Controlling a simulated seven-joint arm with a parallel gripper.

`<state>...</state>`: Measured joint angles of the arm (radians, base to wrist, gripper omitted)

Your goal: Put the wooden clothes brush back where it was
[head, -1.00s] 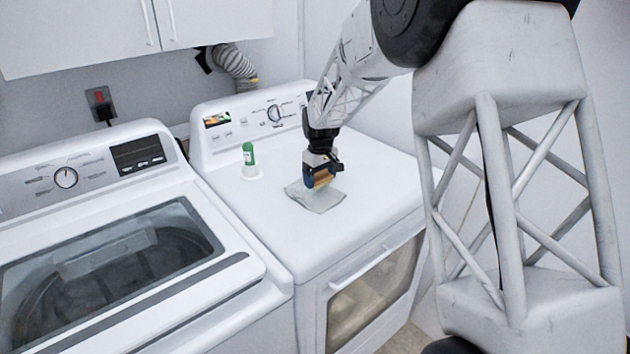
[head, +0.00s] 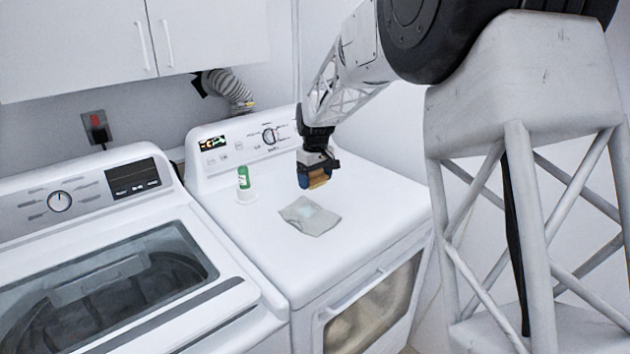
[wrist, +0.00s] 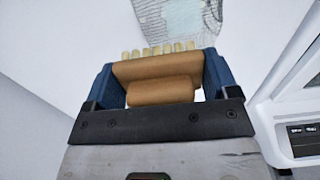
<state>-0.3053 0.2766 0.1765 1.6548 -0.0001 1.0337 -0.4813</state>
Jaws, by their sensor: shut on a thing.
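The wooden clothes brush (wrist: 155,80) is between the blue fingers of my gripper (wrist: 158,85) in the wrist view, its pale bristle tufts along the upper edge. In the head view my gripper (head: 317,180) holds the brush (head: 319,181) above the white dryer top (head: 368,185), behind and slightly right of a grey cloth. The gripper is shut on the brush. The grey cloth (head: 310,215) lies flat on the dryer top with a pale patch on it. It also shows in the wrist view (wrist: 180,22), beyond the bristles.
A green-and-white bottle (head: 243,178) stands on a white round base (head: 246,196) left of the cloth. The dryer control panel (head: 240,143) rises behind. A washer (head: 100,240) with a glass lid stands to the left. The dryer top's right side is clear.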

